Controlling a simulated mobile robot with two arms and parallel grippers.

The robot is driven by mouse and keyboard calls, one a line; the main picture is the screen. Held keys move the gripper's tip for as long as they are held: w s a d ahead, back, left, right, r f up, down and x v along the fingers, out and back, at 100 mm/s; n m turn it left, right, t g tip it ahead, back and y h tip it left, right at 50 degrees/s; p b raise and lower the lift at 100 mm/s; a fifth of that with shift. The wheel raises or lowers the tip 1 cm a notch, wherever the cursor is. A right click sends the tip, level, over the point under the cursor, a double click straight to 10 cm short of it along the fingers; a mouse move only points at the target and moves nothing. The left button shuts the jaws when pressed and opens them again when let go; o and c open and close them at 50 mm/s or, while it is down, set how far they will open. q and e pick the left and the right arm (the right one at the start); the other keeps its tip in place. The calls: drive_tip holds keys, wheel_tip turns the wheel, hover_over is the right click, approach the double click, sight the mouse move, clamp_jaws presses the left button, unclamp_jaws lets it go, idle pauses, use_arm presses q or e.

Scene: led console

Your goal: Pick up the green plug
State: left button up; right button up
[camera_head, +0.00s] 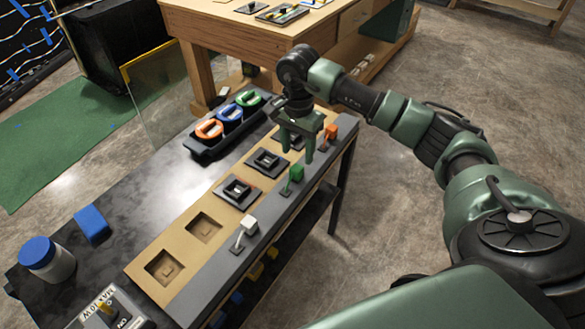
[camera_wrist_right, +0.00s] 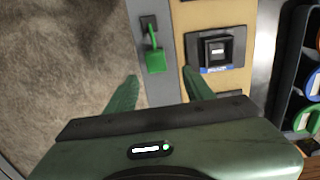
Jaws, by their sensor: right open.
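The green plug (camera_head: 297,173) is a small block on the grey strip along the console's right side, joined by a short green lead to a dark base. In the right wrist view the green plug (camera_wrist_right: 155,61) lies just beyond the fingertips, between their lines. My right gripper (camera_head: 296,153) is open and empty, fingers pointing down over the console near the plug. It also shows in the right wrist view (camera_wrist_right: 160,75), with one finger on each side. No contact with the plug is visible. My left gripper is out of view.
An orange plug (camera_head: 331,132) and a white plug (camera_head: 249,225) sit along the same grey strip. Square sockets (camera_head: 238,190) line the tan panel. A black tray (camera_head: 205,150) holds orange, blue and green rings. A blue block (camera_head: 91,223) and blue-lidded jar (camera_head: 47,260) stand left.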

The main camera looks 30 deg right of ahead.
sight(296, 168)
drive_tip(key=shift+s+a+f+p, duration=0.1)
drive_tip(key=shift+s+f+p, duration=0.2)
drive_tip(key=shift+f, duration=0.6)
drive_tip(key=f, duration=0.1)
drive_tip(key=f+p, duration=0.1)
drive_tip(key=f, duration=0.1)
drive_tip(key=f+p, duration=0.1)
drive_tip(key=shift+s+a+f, duration=0.1)
drive_tip(key=shift+a+f, duration=0.2)
drive_tip(key=shift+f, duration=0.35)
clamp_jaws()
